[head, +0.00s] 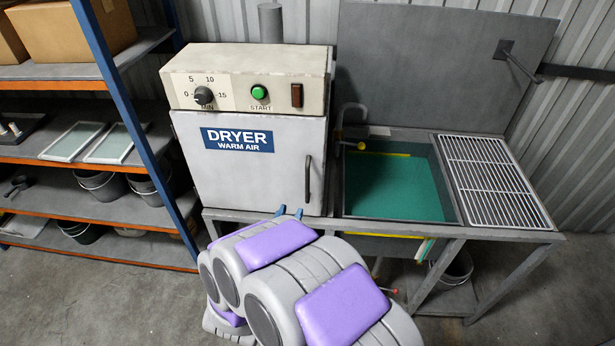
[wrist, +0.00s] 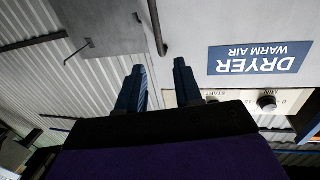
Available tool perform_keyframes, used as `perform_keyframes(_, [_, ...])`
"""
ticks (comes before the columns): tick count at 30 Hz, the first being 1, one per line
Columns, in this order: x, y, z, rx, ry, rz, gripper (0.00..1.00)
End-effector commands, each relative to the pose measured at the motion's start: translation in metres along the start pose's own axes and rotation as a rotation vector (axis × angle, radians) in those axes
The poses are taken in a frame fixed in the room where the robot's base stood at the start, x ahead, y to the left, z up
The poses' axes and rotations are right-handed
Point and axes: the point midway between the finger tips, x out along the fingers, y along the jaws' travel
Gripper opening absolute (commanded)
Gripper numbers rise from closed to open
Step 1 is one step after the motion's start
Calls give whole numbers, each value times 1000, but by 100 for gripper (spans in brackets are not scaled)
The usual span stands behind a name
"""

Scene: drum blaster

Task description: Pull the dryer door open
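The dryer (head: 247,85) is a white box on a metal bench, with a cream control panel on top. Its door (head: 245,185) looks closed and carries a blue "DRYER WARM AIR" label. The dark vertical door handle (head: 308,178) is at the door's right edge. In the upside-down wrist view, the handle (wrist: 157,28) lies beyond the fingers. My gripper (head: 290,211) is mostly hidden behind my arm in the head view; only its blue fingertips show, below and left of the handle. In the wrist view my gripper (wrist: 160,82) has its fingers apart, with nothing between them.
A sink (head: 398,187) with a green bottom and a white wire rack (head: 490,180) are right of the dryer. A shelf (head: 85,150) with trays and buckets stands left, its blue post near the dryer. A bucket (head: 452,270) sits under the bench.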

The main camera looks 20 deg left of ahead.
Motion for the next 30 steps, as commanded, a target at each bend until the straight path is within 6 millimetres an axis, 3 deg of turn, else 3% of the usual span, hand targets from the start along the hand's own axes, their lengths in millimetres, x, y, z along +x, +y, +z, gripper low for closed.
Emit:
perform_keyframes(18, [118,0,2,-2,1,3,35])
perform_keyframes(24, [140,0,1,2,0,1,35])
perform_keyframes(30, [146,0,0,1,-1,0,35])
